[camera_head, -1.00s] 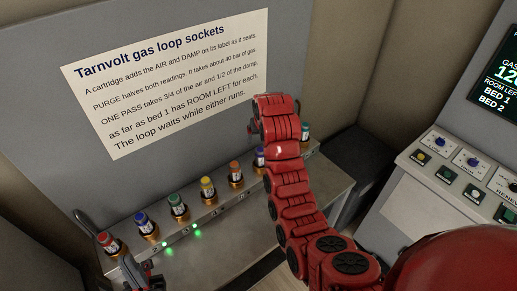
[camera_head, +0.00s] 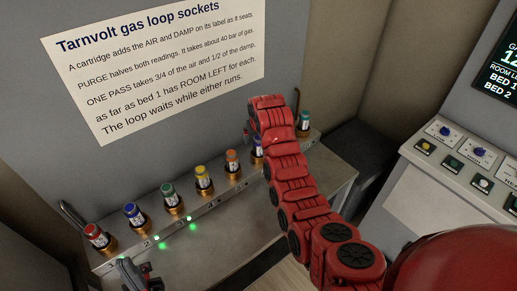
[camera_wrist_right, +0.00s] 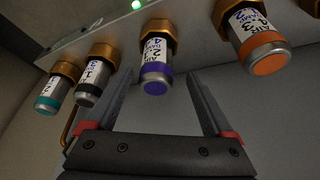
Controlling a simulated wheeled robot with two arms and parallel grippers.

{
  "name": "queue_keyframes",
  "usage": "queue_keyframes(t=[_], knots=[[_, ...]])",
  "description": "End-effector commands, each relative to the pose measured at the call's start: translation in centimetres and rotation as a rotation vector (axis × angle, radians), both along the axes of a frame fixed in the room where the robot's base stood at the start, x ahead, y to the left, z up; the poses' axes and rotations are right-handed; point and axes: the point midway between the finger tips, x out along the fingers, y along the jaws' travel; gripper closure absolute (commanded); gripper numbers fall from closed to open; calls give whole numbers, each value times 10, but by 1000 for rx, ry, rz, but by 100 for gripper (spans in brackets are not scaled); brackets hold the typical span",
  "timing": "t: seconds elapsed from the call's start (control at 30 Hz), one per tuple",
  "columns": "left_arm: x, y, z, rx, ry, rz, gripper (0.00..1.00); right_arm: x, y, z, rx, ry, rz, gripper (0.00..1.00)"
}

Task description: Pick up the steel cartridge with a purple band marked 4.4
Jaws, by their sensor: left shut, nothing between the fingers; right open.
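The steel cartridge with a purple band (camera_wrist_right: 155,82) stands in a brass socket in the right wrist view. Its label is turned in the picture and its digits are hard to read. In the head view the purple-banded cartridge (camera_head: 256,147) is partly hidden by my right arm. My right gripper (camera_wrist_right: 163,75) is open, and the cartridge's end shows between its fingertips in the picture. I cannot tell whether they touch it. In the head view the right fingers are mostly hidden behind the arm. My left gripper (camera_head: 138,275) is shut and empty at the bottom left, in front of the socket bench.
In the wrist view an orange-banded cartridge (camera_wrist_right: 262,53) is on the right; black-banded (camera_wrist_right: 91,88) and teal-banded (camera_wrist_right: 51,95) ones are on the left. Red, blue, green and yellow cartridges line the bench (camera_head: 230,228). A control panel (camera_head: 455,185) stands at the right.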

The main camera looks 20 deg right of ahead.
Motion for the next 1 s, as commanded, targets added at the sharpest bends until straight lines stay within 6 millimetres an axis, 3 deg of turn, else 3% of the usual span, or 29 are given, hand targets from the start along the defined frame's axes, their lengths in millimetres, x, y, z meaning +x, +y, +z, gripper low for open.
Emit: queue_keyframes(t=[0.23,0.57,0.83,1.0], knots=[[0,0,1,0,0,0,100,7,-3,-10,0,-3,0,13],[0,0,-9,0,0,0,100,21,-7,-46,0,-1,0,13],[0,0,-9,0,0,0,100,22,-7,-47,0,-3,-1,13],[0,0,-9,0,0,0,100,22,-7,-47,0,-3,-1,42]])
